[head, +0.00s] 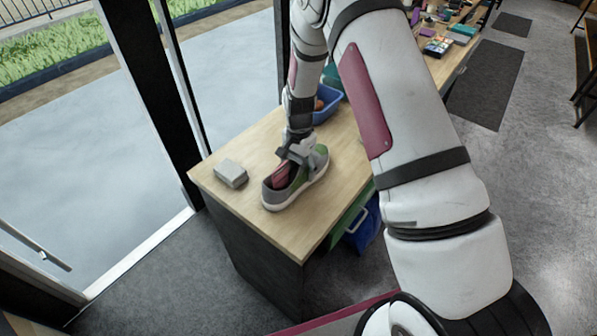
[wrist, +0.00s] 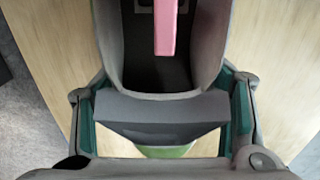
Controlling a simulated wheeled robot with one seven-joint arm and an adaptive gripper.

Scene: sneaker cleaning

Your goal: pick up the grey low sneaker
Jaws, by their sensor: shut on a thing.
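The grey low sneaker (head: 285,193) has a white sole, a green patch and a pink-red inside. It sits on the wooden table top near the front end, or very close to it; I cannot tell whether it is lifted. My gripper (head: 297,155) reaches down onto it from above. In the wrist view my gripper (wrist: 163,115) has its teal-padded fingers on either side of the sneaker (wrist: 160,108), shut on its grey upper. The shoe opening with a pink strip inside shows at the top of that view. The sneaker's far end is partly hidden by my gripper.
A small grey block (head: 230,173) lies on the table (head: 240,205) to the left of the sneaker. A blue bin (head: 327,103) with things in it stands behind my gripper. Several small items crowd the table's far end. A glass door is at the left.

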